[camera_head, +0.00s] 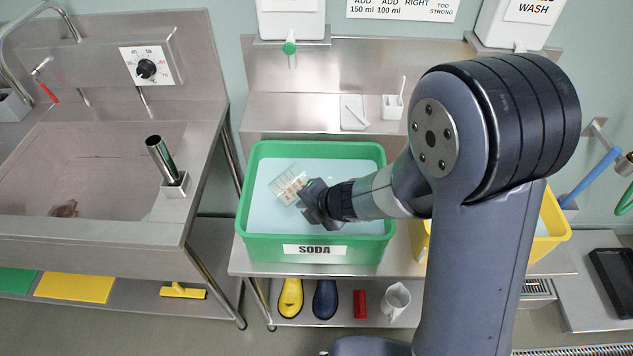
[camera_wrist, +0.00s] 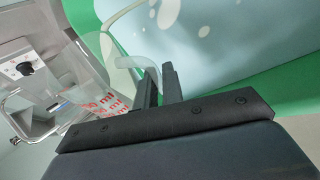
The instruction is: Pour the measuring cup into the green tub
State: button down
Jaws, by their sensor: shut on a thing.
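The clear measuring cup (camera_head: 287,184) with markings is held over the green tub (camera_head: 241,222), which is labelled SODA and holds pale bluish liquid (camera_head: 262,212). The cup looks tilted, with its far end pointing to the upper left. My gripper (camera_head: 308,202) is shut on the cup at its handle side, above the tub. In the wrist view, the cup's transparent wall with red print (camera_wrist: 104,106) is left of my gripper's fingers (camera_wrist: 160,88). The green tub's rim (camera_wrist: 245,93) runs behind them. I cannot tell whether anything is flowing from the cup.
A yellow tub (camera_head: 553,222) stands right of the green one, partly behind my arm. A steel sink (camera_head: 90,165) is at the left. A small tray (camera_head: 353,113) and white holder (camera_head: 392,106) sit behind the tub. A white jug (camera_head: 396,298) stands on the lower shelf.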

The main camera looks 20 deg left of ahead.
jog(key=shift+w+d+r+m+g+y+p, duration=0.3)
jog(key=shift+w+r+g+y+p, duration=0.15)
jog(key=shift+p, duration=1.3)
jog(key=shift+r+m+g+y+p, duration=0.4)
jog(key=shift+g+y+p, duration=0.3)
jog(key=shift+p, duration=0.6)
jog(key=shift+s+f, duration=0.1)
